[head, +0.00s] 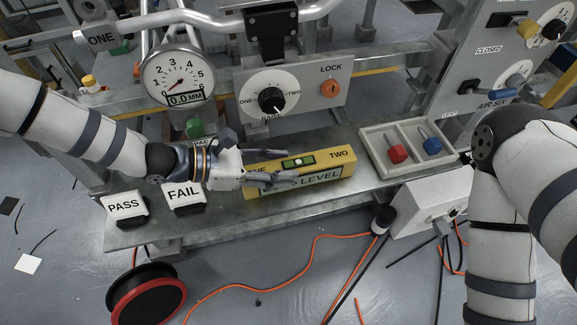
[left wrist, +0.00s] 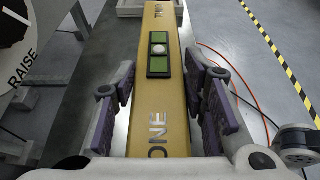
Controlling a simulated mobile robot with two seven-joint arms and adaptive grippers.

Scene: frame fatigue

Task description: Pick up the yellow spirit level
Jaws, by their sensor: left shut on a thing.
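The yellow spirit level (head: 333,160) has a green vial on top and the words ONE, TWO and ZERO LEVEL. It lies lengthwise across the grey metal bench; I cannot tell whether it touches the surface. In the left wrist view the level (left wrist: 160,103) runs straight away from the camera. My left gripper (head: 282,167) is shut on the ONE end, with fingers along both long sides. In the left wrist view the left gripper's purple-padded fingers (left wrist: 163,88) flank the level. My right arm is at the right of the head view, but its gripper does not show.
A grey tray (head: 365,147) with red and blue plugs is right of the level. PASS (head: 124,207) and FAIL (head: 185,194) blocks sit at the left. A dial gauge (head: 178,78) and the ONE/TWO knob (head: 271,100) stand behind. Orange cables (head: 300,262) lie on the floor.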

